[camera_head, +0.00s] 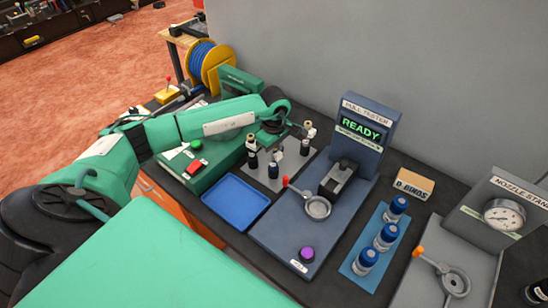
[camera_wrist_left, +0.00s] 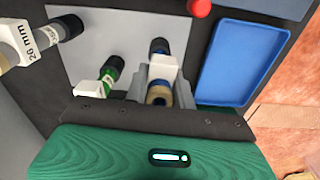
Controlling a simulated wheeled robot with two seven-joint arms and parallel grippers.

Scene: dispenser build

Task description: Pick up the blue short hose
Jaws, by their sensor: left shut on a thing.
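The blue short hose (camera_wrist_left: 159,47) stands between the fingers of my left gripper (camera_wrist_left: 160,86) in the left wrist view. It has a dark end with a blue band, a white tag and a tan end. My left gripper is shut on it, low over the grey plate (camera_wrist_left: 90,60). In the head view the left gripper (camera_head: 274,124) is at the back of that plate, its fingers mostly hidden by the arm. A green-banded hose (camera_wrist_left: 106,84) stands close to the left of the fingers. My right gripper is not in view.
An empty blue tray (camera_head: 236,202) lies beside the grey plate. The pull tester (camera_head: 360,135) reads READY, with a red-tipped lever. Blue-capped bottles (camera_head: 386,235), an O-rings box (camera_head: 413,184) and a nozzle stand (camera_head: 500,215) are to the right. A hose reel (camera_head: 203,60) is behind.

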